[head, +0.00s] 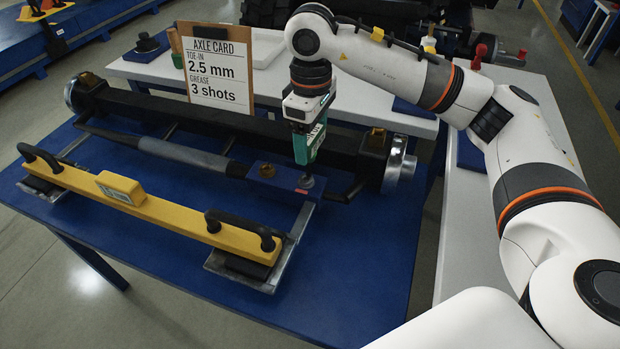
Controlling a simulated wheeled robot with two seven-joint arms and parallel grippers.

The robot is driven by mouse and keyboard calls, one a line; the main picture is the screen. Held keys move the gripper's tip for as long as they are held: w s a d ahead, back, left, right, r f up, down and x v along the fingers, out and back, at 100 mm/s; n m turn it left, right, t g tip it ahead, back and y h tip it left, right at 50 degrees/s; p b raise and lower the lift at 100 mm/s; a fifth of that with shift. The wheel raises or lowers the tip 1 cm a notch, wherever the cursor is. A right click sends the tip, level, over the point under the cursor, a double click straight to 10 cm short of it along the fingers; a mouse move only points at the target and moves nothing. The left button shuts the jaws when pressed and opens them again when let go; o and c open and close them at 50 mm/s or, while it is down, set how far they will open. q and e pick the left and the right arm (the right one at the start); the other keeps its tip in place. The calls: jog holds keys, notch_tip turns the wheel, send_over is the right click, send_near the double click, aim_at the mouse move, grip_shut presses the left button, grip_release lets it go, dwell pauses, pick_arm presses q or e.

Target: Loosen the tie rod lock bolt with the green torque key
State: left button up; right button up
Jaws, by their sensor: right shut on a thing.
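My right gripper (305,118) comes in from the right and points down, shut on the green torque key (308,147). The key is upright, and its lower end is at or just above a bolt (307,181) on the blue block; I cannot tell whether they touch. The tie rod (190,155) is a grey bar running along the front of the dark axle beam (230,133) to the blue block (284,178). A second bolt head (267,171) shows on the block, to the left. My left gripper is not in view.
A yellow gauge bar (160,212) with black handles lies across the front of the blue table (350,260). An axle card (216,72) on a clipboard stands behind the beam. A white bench (390,113) lies behind.

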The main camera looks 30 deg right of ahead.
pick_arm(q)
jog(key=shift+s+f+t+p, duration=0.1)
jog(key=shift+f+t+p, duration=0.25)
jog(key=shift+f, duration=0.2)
pick_arm(e)
jog(key=shift+r, duration=0.4)
jog(key=shift+r+p, duration=0.3)
jog(key=shift+r, duration=0.15)
jog(key=shift+s+d+r+p, duration=0.25)
jog(key=shift+d+r+p, duration=0.25)
jog(key=shift+r, duration=0.35)
jog(key=shift+w+a+r+p, duration=0.3)
jog(key=shift+a+r, duration=0.25)
jog(key=shift+r, duration=0.1)
jog(key=shift+a+r, duration=0.1)
jog(key=shift+a, duration=0.15)
jog(key=shift+d, duration=0.25)
jog(key=m, duration=0.3)
jog(key=shift+s+a+m, duration=0.15)
jog(key=shift+a+m, duration=0.1)
jog(key=shift+m, duration=0.15)
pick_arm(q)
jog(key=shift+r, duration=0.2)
pick_arm(e)
jog(key=shift+m, duration=1.1)
